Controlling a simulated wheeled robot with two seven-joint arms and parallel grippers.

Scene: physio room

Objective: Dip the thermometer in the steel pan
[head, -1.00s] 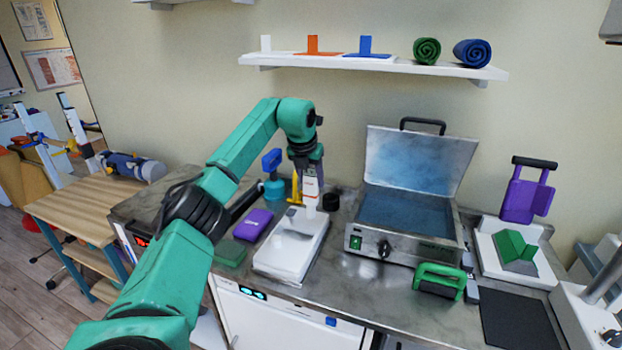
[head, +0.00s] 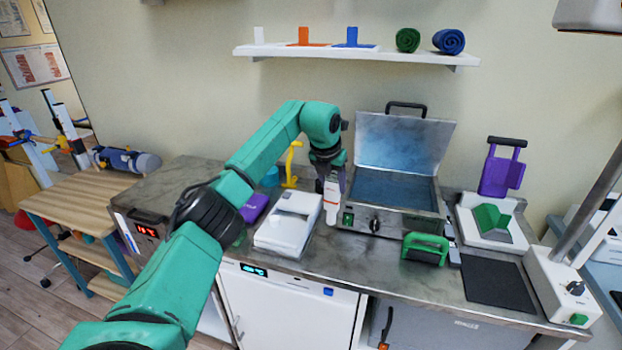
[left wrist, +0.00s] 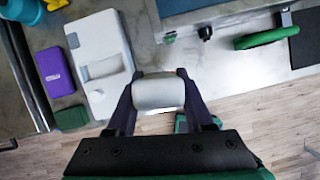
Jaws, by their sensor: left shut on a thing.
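The steel pan (head: 408,226) stands on the counter with its lid (head: 405,145) raised and blue-looking water inside. It also shows at the top of the left wrist view (left wrist: 215,14). My left gripper (head: 330,180) is shut on the white thermometer (head: 331,205), with an orange mark near its lower part, and holds it upright just left of the pan's front left corner. In the left wrist view the thermometer's rounded grey-white end (left wrist: 158,92) sits between the fingers. The thermometer is outside the pan. My right gripper is not in view.
A white dock (head: 285,235) and a purple box (head: 253,208) lie left of the pan. A green-handled block (head: 426,247) stands at its front right, and a black mat (head: 497,284) lies further right. A shelf runs above.

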